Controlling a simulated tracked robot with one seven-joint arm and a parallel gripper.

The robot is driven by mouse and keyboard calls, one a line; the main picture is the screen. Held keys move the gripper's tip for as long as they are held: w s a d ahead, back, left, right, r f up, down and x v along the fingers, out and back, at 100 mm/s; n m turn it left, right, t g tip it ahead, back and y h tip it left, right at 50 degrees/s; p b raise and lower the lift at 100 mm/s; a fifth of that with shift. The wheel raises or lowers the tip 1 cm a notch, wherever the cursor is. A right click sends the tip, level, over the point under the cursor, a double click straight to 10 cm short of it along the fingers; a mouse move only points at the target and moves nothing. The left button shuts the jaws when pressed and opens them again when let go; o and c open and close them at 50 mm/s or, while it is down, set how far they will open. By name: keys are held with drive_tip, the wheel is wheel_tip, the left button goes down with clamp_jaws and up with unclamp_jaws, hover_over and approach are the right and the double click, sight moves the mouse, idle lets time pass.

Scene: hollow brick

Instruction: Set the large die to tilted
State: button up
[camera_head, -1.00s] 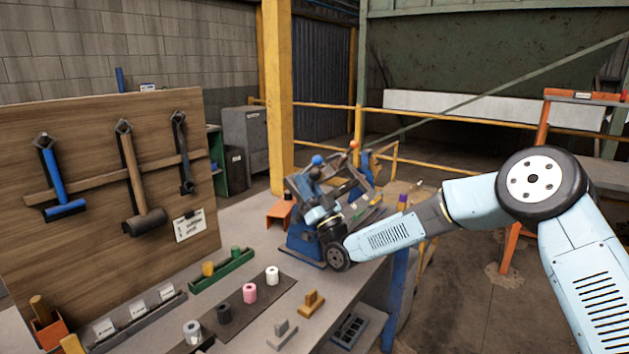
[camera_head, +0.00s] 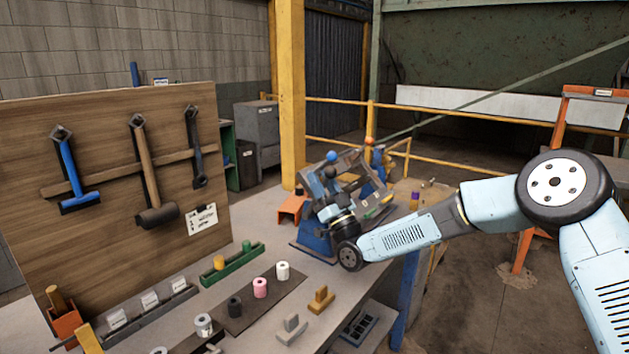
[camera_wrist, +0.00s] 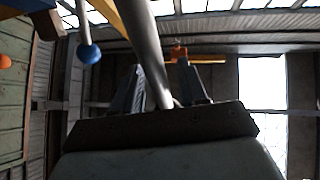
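The machine (camera_head: 318,238) with a blue base and a tilted dark metal frame stands at the far end of the bench. No part of it can be surely told as the large die. My gripper reaches into the machine from the right; its fingers are hidden in the head view. In the wrist view my gripper (camera_wrist: 158,75) shows two dark fingers apart, with a grey rod (camera_wrist: 150,45) crossing between or before them. Whether they touch the rod is unclear. A blue ball knob (camera_wrist: 88,54) hangs left of the fingers; it shows upright in the head view (camera_head: 332,156).
A tool board (camera_head: 110,240) with hammers stands left. An orange stand (camera_head: 292,208) stands close left of the machine.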

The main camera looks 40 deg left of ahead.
drive_tip(key=v, duration=1.4)
drive_tip(key=shift+a, duration=0.1)
